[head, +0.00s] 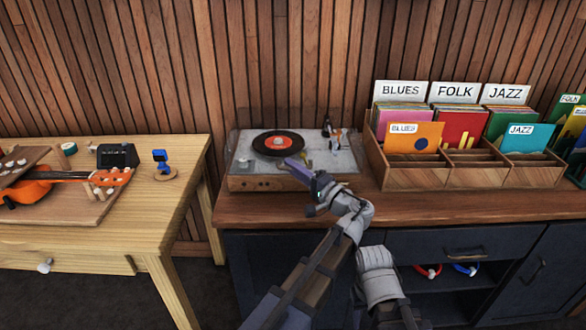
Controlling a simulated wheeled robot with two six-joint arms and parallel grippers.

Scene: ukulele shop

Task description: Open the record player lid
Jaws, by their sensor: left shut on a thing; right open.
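The record player (248,184) stands on the wooden counter with an orange-labelled black record (278,143) on its deck. Its clear lid is faint in the head view, and I cannot tell how far it is raised. My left gripper (292,166) reaches over the player's front edge, just in front of the record. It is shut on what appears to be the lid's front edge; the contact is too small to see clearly. A pale arm section of mine shows at the bottom, but my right gripper cannot be made out. The tonearm (333,138) is at the deck's right.
A wooden record crate (410,178) with blues, folk and jazz sleeves stands close on the right of the player. A lighter workbench (150,205) with an orange ukulele (40,186) is at left, across a gap. The counter front (480,206) is clear.

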